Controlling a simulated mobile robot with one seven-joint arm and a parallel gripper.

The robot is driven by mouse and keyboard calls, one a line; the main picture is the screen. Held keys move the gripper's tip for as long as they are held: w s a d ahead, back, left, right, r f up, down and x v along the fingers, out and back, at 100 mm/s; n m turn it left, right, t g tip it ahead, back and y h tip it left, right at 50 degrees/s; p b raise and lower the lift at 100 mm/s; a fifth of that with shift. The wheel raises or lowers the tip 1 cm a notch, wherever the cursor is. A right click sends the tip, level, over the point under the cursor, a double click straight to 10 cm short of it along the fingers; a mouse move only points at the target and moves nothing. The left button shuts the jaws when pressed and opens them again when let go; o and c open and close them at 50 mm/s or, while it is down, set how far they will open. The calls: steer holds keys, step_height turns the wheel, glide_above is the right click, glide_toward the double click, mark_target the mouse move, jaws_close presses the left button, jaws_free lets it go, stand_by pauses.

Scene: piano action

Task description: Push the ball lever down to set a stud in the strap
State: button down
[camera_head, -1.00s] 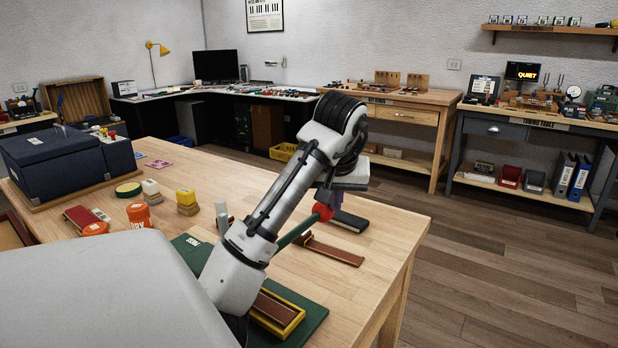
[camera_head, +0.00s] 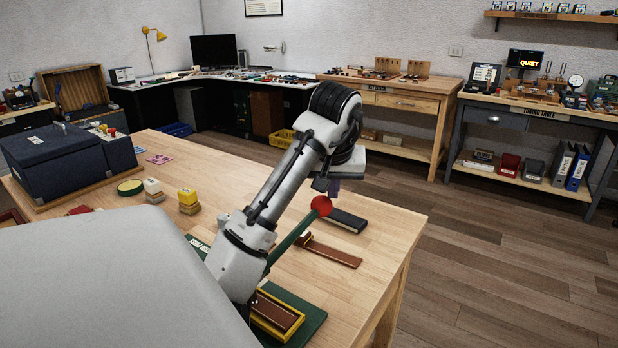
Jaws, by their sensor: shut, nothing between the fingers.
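The ball lever is a dark green bar with a red ball (camera_head: 321,206) at its raised upper end. It slants up to the right from behind my arm. My gripper (camera_head: 332,187) points down right by the ball, just above it; I cannot tell whether they touch. Its fingers are small and partly hidden, and it looks shut and empty. A brown strap (camera_head: 275,312) lies in a yellow tray (camera_head: 299,325) on the green base (camera_head: 310,311). My arm hides most of the press, and no stud can be made out.
Another brown strip (camera_head: 331,253) and a dark block (camera_head: 347,220) lie on the wooden bench (camera_head: 385,240) beyond the lever. A navy case (camera_head: 55,160) and small yellow and white stacked pieces stand at left. The bench's right side is mostly clear.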

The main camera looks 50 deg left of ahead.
steer(key=r, duration=0.1)
steer(key=s+a+r+p, duration=0.1)
steer(key=shift+r, duration=0.4)
steer(key=shift+r+p, duration=0.5)
steer(key=shift+p, duration=0.3)
steer(key=r+p, duration=0.3)
steer(key=shift+s+a+r, duration=0.15)
steer(key=shift+s+r, duration=0.05)
steer(key=shift+r, duration=0.05)
steer(key=r+p, duration=0.2)
steer(key=p, duration=0.1)
steer(key=shift+a+r+p, duration=0.1)
steer(key=shift+a+p, duration=0.2)
steer(key=shift+w+d, duration=0.1)
